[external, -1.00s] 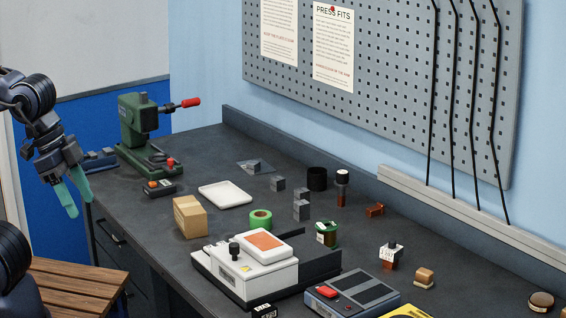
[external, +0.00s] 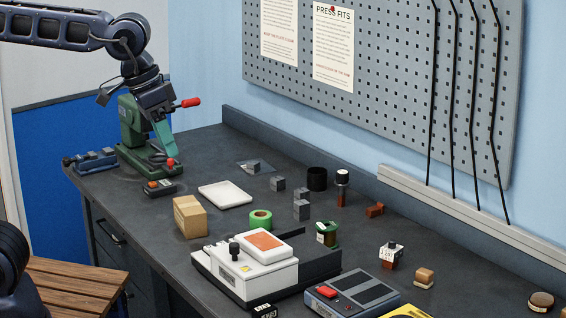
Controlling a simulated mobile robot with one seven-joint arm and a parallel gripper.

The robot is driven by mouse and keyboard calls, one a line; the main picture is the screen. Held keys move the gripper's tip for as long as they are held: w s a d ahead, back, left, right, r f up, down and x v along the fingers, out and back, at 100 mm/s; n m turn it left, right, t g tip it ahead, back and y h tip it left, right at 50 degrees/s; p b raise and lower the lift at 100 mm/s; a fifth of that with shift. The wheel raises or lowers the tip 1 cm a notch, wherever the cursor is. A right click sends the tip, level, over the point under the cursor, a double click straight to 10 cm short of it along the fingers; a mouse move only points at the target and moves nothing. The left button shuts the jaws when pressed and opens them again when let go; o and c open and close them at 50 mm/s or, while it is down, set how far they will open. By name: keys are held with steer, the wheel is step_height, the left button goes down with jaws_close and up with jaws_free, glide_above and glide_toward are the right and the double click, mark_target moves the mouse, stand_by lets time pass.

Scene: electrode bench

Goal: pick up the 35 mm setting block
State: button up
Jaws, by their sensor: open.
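Several small grey blocks stand on the dark bench, right of the white tray. One (external: 252,167) lies on a flat grey plate. Another (external: 277,183) stands alone in front of it. Two more stand close together, a rear one (external: 301,193) and a front one (external: 301,211). Their size marks are too small to read, so I cannot tell which is the 35 mm setting block. My gripper (external: 169,149), with teal fingers, is open and points down in front of the green press, left of and apart from all the blocks. The fingers overlap in this view.
The green press (external: 130,120) with a red handle stands at the back left. A white device (external: 245,270) stands in front. Bare bench lies behind the tray.

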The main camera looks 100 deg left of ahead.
steer(key=w+a+n+g, duration=0.1)
steer(key=w+a+n, duration=0.2)
steer(key=w+a, duration=0.45)
steer(key=w+a+n, duration=0.3)
steer(key=w+a, duration=0.1)
steer(key=a, duration=0.7)
steer(key=w+a+n+g, duration=0.1)
steer(key=w+a+n, duration=0.2)
steer(key=w+a, duration=0.45)
steer(key=a+f+n, duration=0.2)
steer(key=a+f, duration=0.2)
steer(key=a, duration=0.7)
steer(key=a+f+n, duration=0.3)
steer(key=a+f, duration=0.1)
steer(key=a, duration=0.6)
steer(key=n+g, duration=0.2)
steer(key=n, duration=0.6)
glide_above(278, 178)
steer(key=shift+h, duration=0.3)
step_height(278, 178, down, 26)
steer(key=shift+w+a+f, duration=0.1)
steer(key=shift+f, duration=0.15)
steer(key=shift+d+f, duration=0.15)
steer(key=shift+f, duration=1.2)
steer(key=shift+d+f, duration=0.15)
steer(key=shift+f, duration=1.2)
jaws_close()
